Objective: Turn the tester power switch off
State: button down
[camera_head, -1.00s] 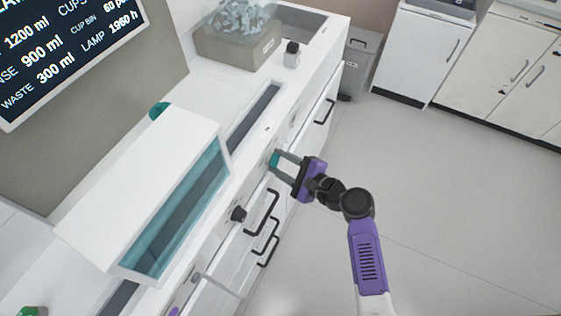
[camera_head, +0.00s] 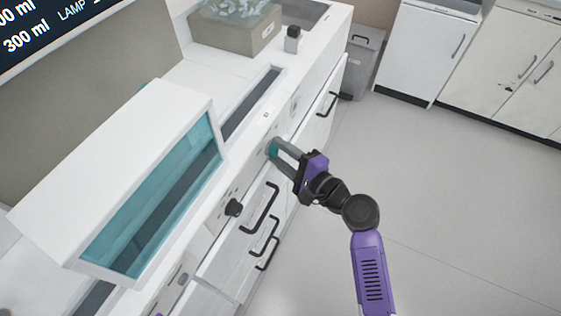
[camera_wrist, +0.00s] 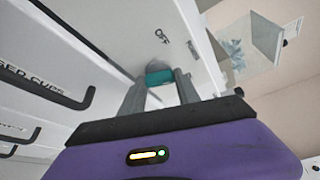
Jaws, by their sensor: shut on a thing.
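A teal knob, the power switch (camera_head: 273,149), sits on the white front panel of the tester. My gripper (camera_head: 278,150) reaches it from the right, its grey fingers closed around the knob. In the wrist view the teal switch (camera_wrist: 159,76) shows between the two fingertips, with a small "Off" mark on the panel just beyond it. The switch's exact turn angle is hard to tell, as the fingers cover its sides. The tester's white body with a teal window (camera_head: 150,200) stands to the left.
A black knob (camera_head: 234,207) and black drawer handles (camera_head: 260,210) stick out of the front below my gripper. A grey box of clear cups (camera_head: 235,25) and a small dark-capped bottle (camera_head: 292,39) stand on the counter. The floor at right is clear.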

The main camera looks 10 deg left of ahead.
jog(key=n+y+b, duration=0.1)
jog(key=n+b, duration=0.3)
jog(key=b, duration=0.6)
jog(key=n+t+y+b, duration=0.1)
jog(key=n+b, duration=0.3)
jog(key=b, duration=0.6)
jog(key=f+n+y+b, duration=0.1)
jog(key=n+b, duration=0.4)
jog(key=b, duration=0.5)
jog(key=shift+t+y, duration=0.4)
jog(key=shift+y, duration=0.3)
jog(key=shift+r+n+b, duration=0.15)
jog(key=shift+n+b, duration=0.25)
jog(key=shift+b, duration=0.05)
jog(key=c, duration=0.9)
grip_release()
jog(key=shift+p+v, duration=0.5)
jog(key=shift+v, duration=3.4)
